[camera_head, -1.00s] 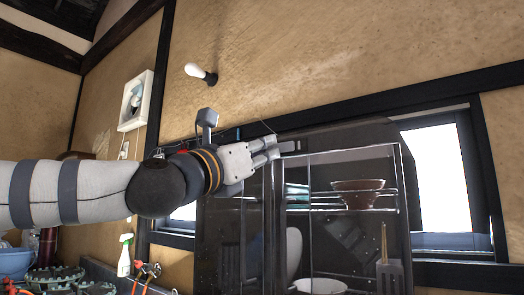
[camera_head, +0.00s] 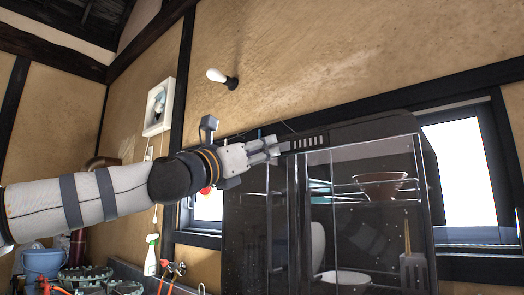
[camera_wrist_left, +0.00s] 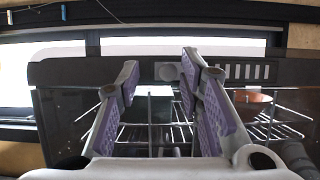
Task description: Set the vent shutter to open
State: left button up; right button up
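The vent (camera_head: 307,142) is a row of several light slots in a dark strip along the top front of the glass-fronted cabinet (camera_head: 362,128). In the left wrist view the slots (camera_wrist_left: 242,71) show uncovered, right of my right finger. A small grey knob (camera_wrist_left: 167,72), seemingly the shutter's, is between my fingertips, closer to the right finger. Whether a finger touches it cannot be told. My left gripper (camera_head: 276,148) is at the left end of the slots; in the wrist view its purple-padded fingers (camera_wrist_left: 160,78) are apart. My right gripper is out of view.
Behind the glass a wire rack holds a brown bowl (camera_head: 381,185), with a white bowl (camera_head: 345,277) lower down. A wall lamp (camera_head: 221,77) is above my gripper. A window (camera_head: 463,182) is to the right. A spray bottle (camera_head: 151,255) stands lower left.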

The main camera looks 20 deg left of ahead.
pick_arm(q)
jog(key=shift+d, duration=0.1)
jog(key=v, duration=1.2)
